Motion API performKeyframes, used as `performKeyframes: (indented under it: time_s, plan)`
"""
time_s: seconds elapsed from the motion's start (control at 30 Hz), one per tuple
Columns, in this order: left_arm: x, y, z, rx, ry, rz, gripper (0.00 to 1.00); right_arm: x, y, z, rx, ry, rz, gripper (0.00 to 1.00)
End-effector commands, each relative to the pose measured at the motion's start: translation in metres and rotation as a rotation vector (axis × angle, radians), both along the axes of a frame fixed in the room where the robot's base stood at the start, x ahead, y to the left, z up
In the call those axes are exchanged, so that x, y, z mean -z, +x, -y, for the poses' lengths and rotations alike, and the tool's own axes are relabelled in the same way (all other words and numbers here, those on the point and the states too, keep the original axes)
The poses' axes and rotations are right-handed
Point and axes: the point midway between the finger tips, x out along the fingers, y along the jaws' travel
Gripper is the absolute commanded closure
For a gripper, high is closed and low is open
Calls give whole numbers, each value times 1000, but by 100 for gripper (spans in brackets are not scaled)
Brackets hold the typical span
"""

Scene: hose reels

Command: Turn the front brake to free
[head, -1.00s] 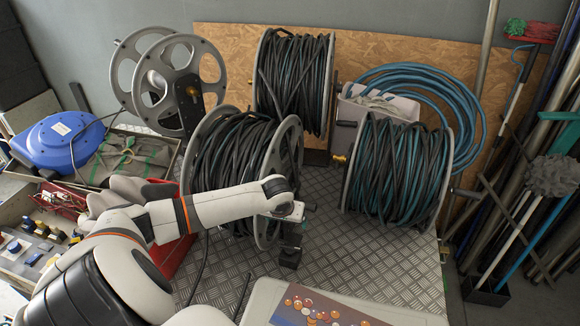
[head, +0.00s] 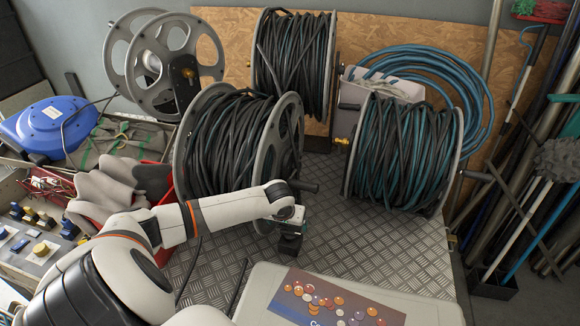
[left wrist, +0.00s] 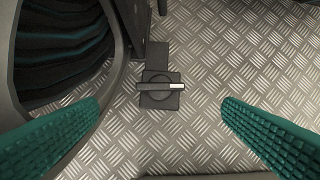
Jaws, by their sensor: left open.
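The front brake (left wrist: 161,88) shows in the left wrist view as a black square plate with a round knob and a bar handle lying crosswise, its right part pale. It sits on the metal floor beside the front reel (head: 235,140), which is wound with dark hose. My left gripper (left wrist: 161,106) is open and empty, its green-padded fingers spread to either side of the brake, apart from it. In the head view my left gripper (head: 291,222) is over the floor by the reel's right flange, largely covering the brake. My right gripper is out of view.
A second reel (head: 295,65) stands behind, a third reel (head: 405,150) stands to the right, and an empty reel (head: 175,75) is at back left. A crank handle (head: 303,186) juts from the front reel. Checkered floor (head: 370,245) is clear to the right.

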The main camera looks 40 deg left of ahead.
Motion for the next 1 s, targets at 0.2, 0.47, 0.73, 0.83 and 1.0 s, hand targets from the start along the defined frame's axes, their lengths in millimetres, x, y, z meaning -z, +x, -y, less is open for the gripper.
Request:
performKeyframes:
  time_s: [0.2, 0.47, 0.73, 0.83, 1.0]
  plan:
    - [41, 15, -7, -3, -1, -1, 11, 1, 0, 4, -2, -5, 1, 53]
    - [76, 28, -15, -2, 0, -1, 11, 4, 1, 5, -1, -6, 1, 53]
    - [88, 31, -17, 1, 0, 0, 11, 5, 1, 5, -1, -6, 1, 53]
    - [88, 32, -17, 1, 0, 0, 11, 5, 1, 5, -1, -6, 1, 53]
    - [88, 32, -17, 1, 0, 0, 17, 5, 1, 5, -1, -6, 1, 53]
